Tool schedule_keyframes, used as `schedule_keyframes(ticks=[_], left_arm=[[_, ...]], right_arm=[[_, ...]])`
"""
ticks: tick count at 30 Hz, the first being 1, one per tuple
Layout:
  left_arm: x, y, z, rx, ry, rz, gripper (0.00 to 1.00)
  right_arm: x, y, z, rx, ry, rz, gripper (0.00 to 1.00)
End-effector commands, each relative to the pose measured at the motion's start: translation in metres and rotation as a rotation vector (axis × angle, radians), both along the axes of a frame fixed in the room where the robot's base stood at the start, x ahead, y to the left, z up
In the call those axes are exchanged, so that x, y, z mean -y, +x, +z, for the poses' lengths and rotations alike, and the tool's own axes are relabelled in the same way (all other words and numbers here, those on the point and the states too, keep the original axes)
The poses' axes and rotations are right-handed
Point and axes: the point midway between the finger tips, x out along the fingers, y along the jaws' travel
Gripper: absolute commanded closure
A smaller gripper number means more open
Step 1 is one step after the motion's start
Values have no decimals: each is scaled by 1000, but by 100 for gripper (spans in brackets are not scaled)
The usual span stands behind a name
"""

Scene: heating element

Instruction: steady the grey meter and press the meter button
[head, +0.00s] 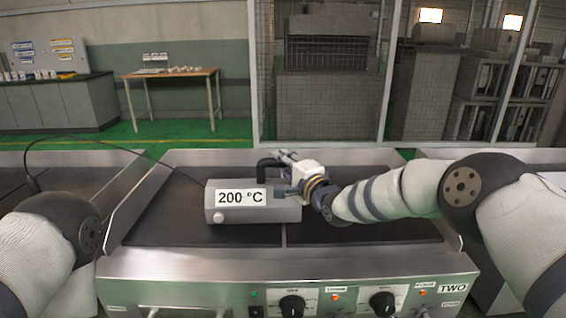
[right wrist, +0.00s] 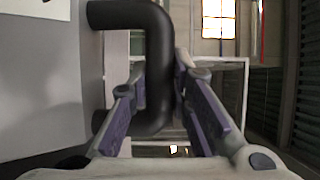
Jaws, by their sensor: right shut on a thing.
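The grey meter (head: 250,213) stands on the dark hot plate of the steel heating unit, a little left of its middle. Its label reads 200 °C, and a small round white button (head: 219,217) shows low on the left of its front. A black handle (head: 264,168) rises at its upper right. My right gripper (head: 281,174) is shut on this handle from the right. In the right wrist view the fingers stand on both sides of the black handle (right wrist: 160,60). My left gripper is out of view; only part of my left arm shows at the left.
The heating unit's front panel (head: 210,270) carries black knobs (head: 292,305) and orange lights. A thin black cable (head: 110,143) loops from the left towards the meter. Bare dark plate (head: 165,215) lies left of the meter. A wooden table (head: 170,73) stands far behind.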

Motion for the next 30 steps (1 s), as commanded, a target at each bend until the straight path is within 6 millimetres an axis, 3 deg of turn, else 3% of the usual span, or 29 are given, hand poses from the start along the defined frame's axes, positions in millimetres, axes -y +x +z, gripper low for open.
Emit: schedule_keyframes(ticks=[3,9,30], left_arm=[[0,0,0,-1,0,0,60],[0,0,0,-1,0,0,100],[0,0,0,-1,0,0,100]], right_arm=[[-1,-1,-2,-3,-4,2,100],[-1,-1,-2,-3,-4,2,100],[-1,-1,-2,-2,-3,2,100]])
